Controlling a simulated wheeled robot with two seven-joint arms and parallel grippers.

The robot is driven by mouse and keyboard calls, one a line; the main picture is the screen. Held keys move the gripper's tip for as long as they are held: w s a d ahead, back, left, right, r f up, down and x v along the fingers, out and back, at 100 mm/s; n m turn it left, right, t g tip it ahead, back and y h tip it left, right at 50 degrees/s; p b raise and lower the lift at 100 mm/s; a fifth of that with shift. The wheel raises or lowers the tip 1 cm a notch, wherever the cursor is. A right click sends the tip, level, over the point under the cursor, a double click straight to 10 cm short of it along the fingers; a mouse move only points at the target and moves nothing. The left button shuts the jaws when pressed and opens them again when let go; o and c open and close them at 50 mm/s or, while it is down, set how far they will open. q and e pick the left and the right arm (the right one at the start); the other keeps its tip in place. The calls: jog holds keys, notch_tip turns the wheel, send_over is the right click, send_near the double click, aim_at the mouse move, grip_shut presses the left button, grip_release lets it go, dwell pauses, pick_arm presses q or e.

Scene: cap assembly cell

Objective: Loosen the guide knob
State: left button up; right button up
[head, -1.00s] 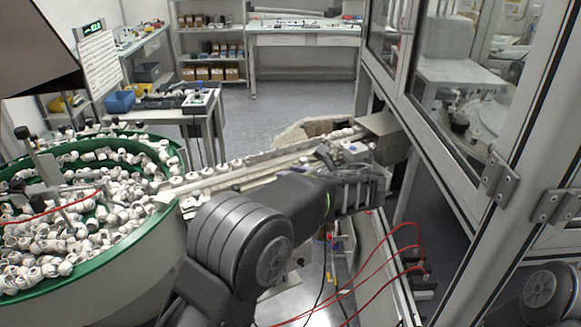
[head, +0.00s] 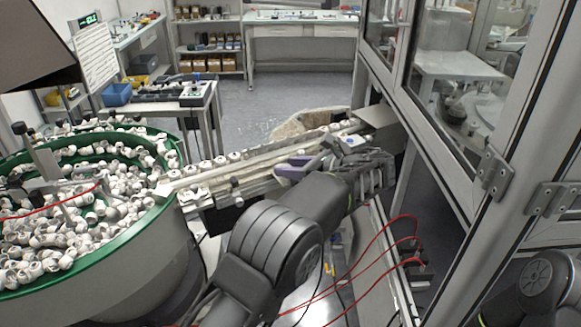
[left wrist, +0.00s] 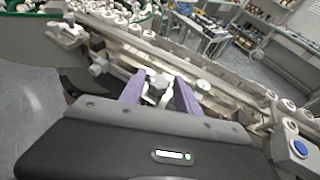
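A small pale knob (left wrist: 157,90) sits on the side of the guide rail in the left wrist view, between my gripper's two purple fingers. My left gripper (left wrist: 160,82) is open, its fingers spread on either side of that knob; I cannot tell whether they touch it. In the head view the purple fingers of my left gripper (head: 291,168) reach the near side of the feed track (head: 262,160), and the knob there is hidden. Another clamp knob (head: 235,190) stands on the track to the left; it also shows in the left wrist view (left wrist: 98,67). My right gripper is out of view.
A green-rimmed bowl feeder (head: 150,222) full of white caps stands at left. Caps line the track. A blue button (left wrist: 299,148) sits near the track's right end. Red hoses (head: 375,240) hang below, and a framed glass enclosure (head: 470,160) closes off the right.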

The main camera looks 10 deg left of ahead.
pick_arm(q)
jog(key=shift+o, duration=1.2)
jog(key=v, duration=0.7)
jog(key=shift+s+d, duration=0.2)
jog(key=shift+d, duration=0.1)
jog(key=shift+r, duration=0.1)
